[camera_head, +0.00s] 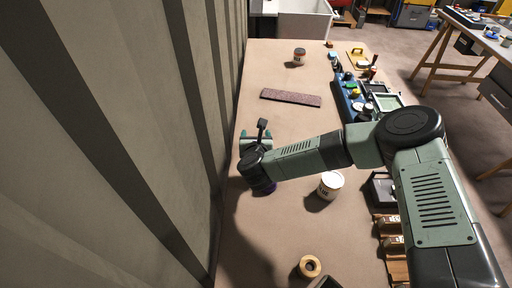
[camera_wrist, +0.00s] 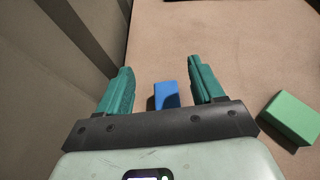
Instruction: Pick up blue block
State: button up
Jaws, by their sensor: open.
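The blue block (camera_wrist: 166,94) lies on the brown tabletop in the wrist view. It shows in the gap between the two green fingers of my gripper (camera_wrist: 161,68), a little nearer the right finger. The gripper is open and nothing is held. Bare space shows on both sides of the block, and its lower end meets the dark bar of the gripper in the picture. I cannot tell how far below the fingers it is. In the head view I cannot make out the blue block; my arm covers that part of the table.
A green block (camera_wrist: 293,118) lies to the right in the wrist view. The corrugated wall (camera_head: 120,140) runs close along the left. A white tub (camera_head: 330,185), a wooden ring (camera_head: 309,266), a flat reddish strip (camera_head: 291,97) and a jar (camera_head: 299,56) stand on the table (camera_head: 290,135).

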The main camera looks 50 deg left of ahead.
notch_tip(320, 180, down, 5)
jog(key=shift+w+a+r, duration=0.15)
jog(key=shift+r, duration=0.05)
jog(key=shift+x, duration=1.25)
jog(key=shift+r, duration=0.1)
jog(key=shift+c, duration=0.3)
jog(key=c, duration=1)
jog(key=shift+r, duration=0.1)
